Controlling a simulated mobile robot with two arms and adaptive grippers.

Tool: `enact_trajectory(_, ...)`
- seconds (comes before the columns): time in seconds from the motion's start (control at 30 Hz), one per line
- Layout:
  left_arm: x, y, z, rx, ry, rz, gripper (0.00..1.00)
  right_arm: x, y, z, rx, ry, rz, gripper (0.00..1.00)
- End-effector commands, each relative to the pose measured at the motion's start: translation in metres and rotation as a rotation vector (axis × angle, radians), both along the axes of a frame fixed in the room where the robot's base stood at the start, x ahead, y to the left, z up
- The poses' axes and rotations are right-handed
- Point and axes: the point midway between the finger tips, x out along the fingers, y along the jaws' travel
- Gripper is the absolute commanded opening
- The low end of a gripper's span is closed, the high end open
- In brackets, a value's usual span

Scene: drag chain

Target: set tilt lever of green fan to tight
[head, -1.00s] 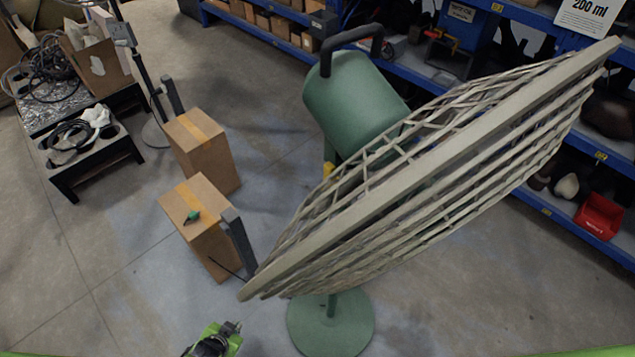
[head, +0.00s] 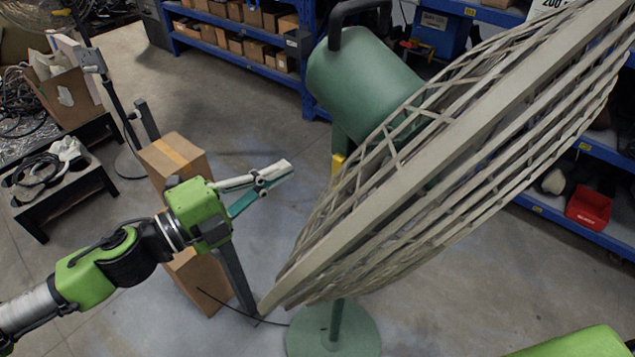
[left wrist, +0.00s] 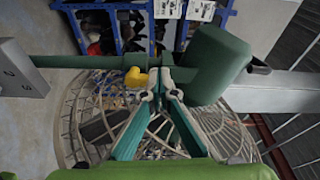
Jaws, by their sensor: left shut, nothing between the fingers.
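The green fan has a green motor housing (head: 365,85), a large pale grille (head: 430,190) and a round green base (head: 333,330). Its yellow tilt lever (head: 338,164) shows beside the pole, partly hidden by the grille edge. In the left wrist view the lever (left wrist: 135,77) is at the joint of pole (left wrist: 85,62) and motor housing (left wrist: 219,63). My left gripper (head: 285,168) is shut and empty, left of the lever. In the wrist view its fingertips (left wrist: 158,76) appear just right of the lever; I cannot tell whether they touch. My right gripper is not in view.
Cardboard boxes (head: 178,160) stand left of the fan, behind my left arm. A low black table (head: 60,185) holds cables at the far left. Blue shelving (head: 310,60) runs along the back. The grille reaches close on the right.

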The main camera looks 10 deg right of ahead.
Motion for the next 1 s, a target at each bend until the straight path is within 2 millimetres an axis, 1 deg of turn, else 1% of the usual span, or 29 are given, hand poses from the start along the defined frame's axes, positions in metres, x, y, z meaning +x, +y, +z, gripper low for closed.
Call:
enact_trajectory(0.03,-0.019,-0.004,0.004,0.016,-0.037,-0.043,0.0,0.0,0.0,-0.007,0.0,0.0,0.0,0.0)
enact_trajectory(0.1,-0.04,-0.007,0.01,0.031,-0.068,-0.086,0.0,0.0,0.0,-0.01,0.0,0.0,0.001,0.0)
enact_trajectory(0.2,-0.059,-0.01,0.015,0.045,-0.094,-0.124,0.0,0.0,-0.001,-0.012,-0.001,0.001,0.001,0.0)
enact_trajectory(0.3,-0.068,-0.011,0.017,0.051,-0.106,-0.141,0.0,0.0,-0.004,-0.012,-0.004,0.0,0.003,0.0)
enact_trajectory(0.63,-0.069,-0.012,0.018,0.05,-0.107,-0.144,0.0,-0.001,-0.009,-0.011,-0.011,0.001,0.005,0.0)
enact_trajectory(0.73,-0.068,-0.016,0.02,0.048,-0.106,-0.145,0.0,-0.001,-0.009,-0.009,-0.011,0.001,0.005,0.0)
enact_trajectory(0.87,-0.063,-0.03,0.021,0.047,-0.106,-0.147,0.0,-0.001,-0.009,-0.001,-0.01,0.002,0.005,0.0)
enact_trajectory(1.0,-0.056,-0.054,0.023,0.047,-0.106,-0.147,0.0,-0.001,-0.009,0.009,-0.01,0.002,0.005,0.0)
